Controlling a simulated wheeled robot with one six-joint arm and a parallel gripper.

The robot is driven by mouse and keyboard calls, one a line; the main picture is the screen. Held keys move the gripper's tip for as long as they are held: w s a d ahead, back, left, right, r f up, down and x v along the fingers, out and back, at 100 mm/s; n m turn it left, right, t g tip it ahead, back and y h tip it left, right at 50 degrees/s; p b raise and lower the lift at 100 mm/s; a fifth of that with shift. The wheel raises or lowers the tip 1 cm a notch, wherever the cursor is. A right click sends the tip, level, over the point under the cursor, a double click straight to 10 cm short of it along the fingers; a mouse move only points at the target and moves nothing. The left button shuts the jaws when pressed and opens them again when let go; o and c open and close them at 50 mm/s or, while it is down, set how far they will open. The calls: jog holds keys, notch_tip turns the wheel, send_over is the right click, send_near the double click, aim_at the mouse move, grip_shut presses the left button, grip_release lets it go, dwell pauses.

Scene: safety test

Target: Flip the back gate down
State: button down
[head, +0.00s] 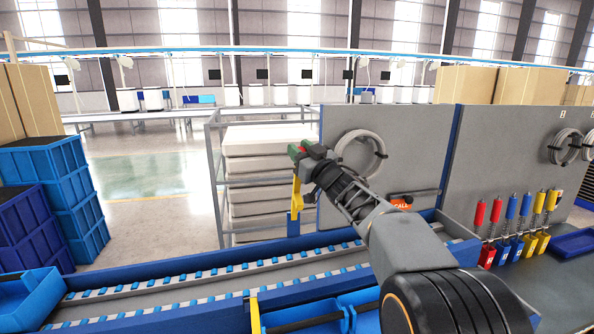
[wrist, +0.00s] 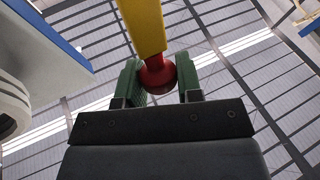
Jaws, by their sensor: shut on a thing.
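The back gate (head: 297,196) is a yellow bar standing upright at the far side of the conveyor, beside a blue post. My gripper (head: 300,151) is at its top end. In the wrist view the yellow bar (wrist: 142,22) ends in a red knob (wrist: 157,76). The green finger pads of my gripper (wrist: 160,84) are shut on this knob, one on each side. In the head view the knob is mostly hidden by the fingers. A second yellow bar (head: 254,313) stands at the near side of the conveyor.
The conveyor (head: 190,290) with blue rollers runs across below my arm and is bare at the left. A grey panel with a coiled hose (head: 361,154) stands just behind my gripper. A rack of pale trays (head: 262,180) stands behind the gate. Blue crates (head: 75,195) are stacked at the left.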

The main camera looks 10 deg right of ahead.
jog(key=s+f+n+t+y+b, duration=0.2)
jog(key=s+f+n+y+b, duration=0.4)
jog(key=b, duration=2.1)
jog(key=shift+s+f+t+y+b, duration=0.35)
jog(key=shift+s+f, duration=2.65)
jog(key=shift+s, duration=1.15)
jog(key=c, duration=0.8)
grip_release()
jog(key=shift+c, duration=0.2)
jog(key=shift+s, duration=0.1)
jog(key=s+d+p, duration=0.1)
jog(key=s+d, duration=0.6)
jog(key=s, duration=0.3)
jog(key=shift+s+d+f, duration=0.2)
jog(key=shift+f, duration=0.2)
